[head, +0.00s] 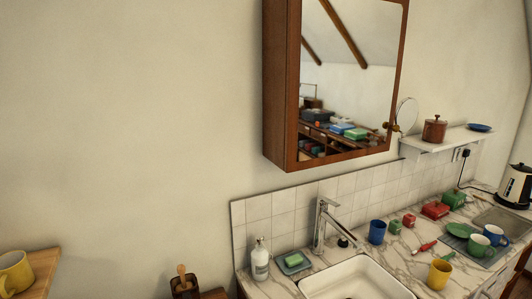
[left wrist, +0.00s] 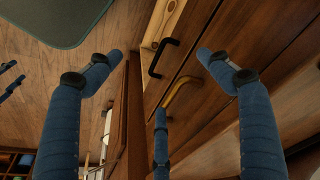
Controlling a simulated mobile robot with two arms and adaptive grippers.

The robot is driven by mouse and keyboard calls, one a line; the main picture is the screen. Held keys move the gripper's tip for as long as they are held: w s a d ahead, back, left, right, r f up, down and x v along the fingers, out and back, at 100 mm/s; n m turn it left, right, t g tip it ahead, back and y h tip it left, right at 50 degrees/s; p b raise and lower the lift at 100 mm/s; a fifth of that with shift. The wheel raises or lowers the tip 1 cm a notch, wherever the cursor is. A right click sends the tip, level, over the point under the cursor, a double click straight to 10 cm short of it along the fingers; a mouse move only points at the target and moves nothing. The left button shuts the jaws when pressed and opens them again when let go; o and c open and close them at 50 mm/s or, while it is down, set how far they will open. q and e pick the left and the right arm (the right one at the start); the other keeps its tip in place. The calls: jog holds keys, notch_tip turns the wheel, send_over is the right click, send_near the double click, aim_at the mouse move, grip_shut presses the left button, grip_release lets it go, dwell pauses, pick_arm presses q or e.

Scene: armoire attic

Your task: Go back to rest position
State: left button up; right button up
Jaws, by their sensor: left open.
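My left gripper (left wrist: 160,62) shows in the left wrist view with its blue fingers spread wide apart and nothing between them. A third finger rises in the lower middle, close to a brass-coloured handle (left wrist: 182,90) on a wooden drawer front; I cannot tell whether they touch. Small blue and black pieces at the left edge of that view look like fingers of my right gripper (left wrist: 10,80), mostly cut off. Neither gripper shows in the head view.
A wooden drawer unit (left wrist: 225,65) with a black handle (left wrist: 163,57) fills the right of the wrist view. A dark mat (left wrist: 62,18) lies on the floor. The head view shows a mirror cabinet (head: 282,85), a sink (head: 355,278), a blue cup (head: 377,232) and a yellow mug (head: 14,272).

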pick_arm(q)
jog(key=s+a+f+b, duration=0.1)
jog(key=s+f+b, duration=0.1)
jog(key=s+f, duration=0.4)
jog(key=s+a+f+g+b, duration=0.1)
jog(key=s+f, duration=0.6)
jog(key=f, duration=1)
jog(key=s+a+f+b, duration=0.1)
jog(key=s+f+b, duration=0.2)
jog(key=s+f, duration=0.4)
notch_tip(320, 180, down, 5)
jog(key=shift+a+r+g+b, duration=0.2)
jog(key=shift+g+b, duration=0.1)
jog(key=shift+g, duration=0.1)
pick_arm(e)
notch_tip(320, 180, down, 7)
jog(key=shift+f, duration=0.15)
pick_arm(q)
jog(key=shift+s, duration=0.2)
jog(key=shift+c, duration=0.2)
pick_arm(e)
jog(key=shift+s+d, duration=0.1)
jog(key=shift+d, duration=0.05)
jog(key=shift+c, duration=0.2)
